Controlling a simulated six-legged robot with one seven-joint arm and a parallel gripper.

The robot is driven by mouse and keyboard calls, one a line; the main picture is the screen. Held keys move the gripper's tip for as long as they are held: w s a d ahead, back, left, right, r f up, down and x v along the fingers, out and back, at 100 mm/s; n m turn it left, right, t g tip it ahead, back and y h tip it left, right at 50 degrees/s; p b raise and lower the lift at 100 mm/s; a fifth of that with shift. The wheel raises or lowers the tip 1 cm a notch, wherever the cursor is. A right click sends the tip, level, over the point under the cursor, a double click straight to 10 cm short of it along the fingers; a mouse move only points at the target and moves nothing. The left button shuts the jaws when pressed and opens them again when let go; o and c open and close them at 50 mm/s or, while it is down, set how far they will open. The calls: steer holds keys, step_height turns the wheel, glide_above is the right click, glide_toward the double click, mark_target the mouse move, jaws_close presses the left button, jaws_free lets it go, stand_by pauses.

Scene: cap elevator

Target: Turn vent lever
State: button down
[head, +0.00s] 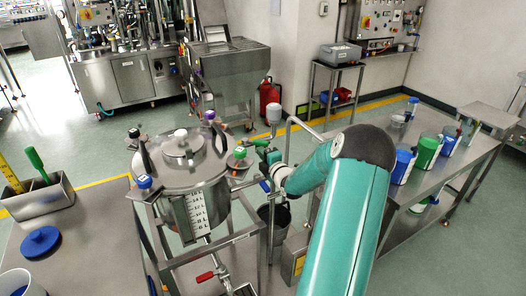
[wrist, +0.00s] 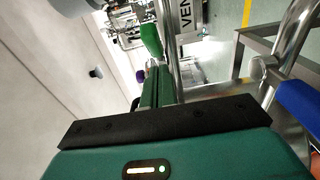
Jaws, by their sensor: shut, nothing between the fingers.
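A steel vessel (head: 182,165) with a round lid stands left of my arm in the head view. A sign with the letters "VEN" (wrist: 186,14) shows at the top of the wrist view, its end cut off. Just left of it is a bright green handle (wrist: 150,40), which looks like the vent lever. My gripper (head: 262,146) is beside the vessel's right side, near a green knob (head: 238,153) and piping. Its fingers are shut and empty. They are seen nearly edge-on in the wrist view, so I cannot tell whether they touch the green handle.
A blue handle (wrist: 299,102) on a steel pipe is close at the right of the wrist view. A dark bucket (head: 275,216) stands under my arm. A steel table (head: 425,165) with blue and green containers is on the right. A red-handled valve (head: 205,277) is low in front.

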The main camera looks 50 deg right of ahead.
mark_target(266, 146)
steer(key=shift+w+d, duration=0.2)
steer(key=shift+d, duration=0.4)
steer(key=shift+w+d, duration=0.25)
steer(key=shift+w, duration=0.1)
steer(key=shift+d, duration=0.15)
steer(key=shift+d+n+y, duration=0.25)
steer(key=shift+n+y, duration=0.15)
steer(key=shift+y, duration=0.2)
steer(key=y, duration=0.1)
steer(key=d+n+y, duration=0.2)
steer(key=shift+w+t+y, duration=0.25)
steer(key=shift+t+y, duration=0.05)
steer(key=shift+t, duration=0.1)
steer(key=shift+w+d, duration=0.45)
steer(key=shift+d, duration=0.35)
steer(key=shift+w+d, duration=0.4)
steer(key=shift+d, duration=0.35)
steer(key=shift+s, duration=0.1)
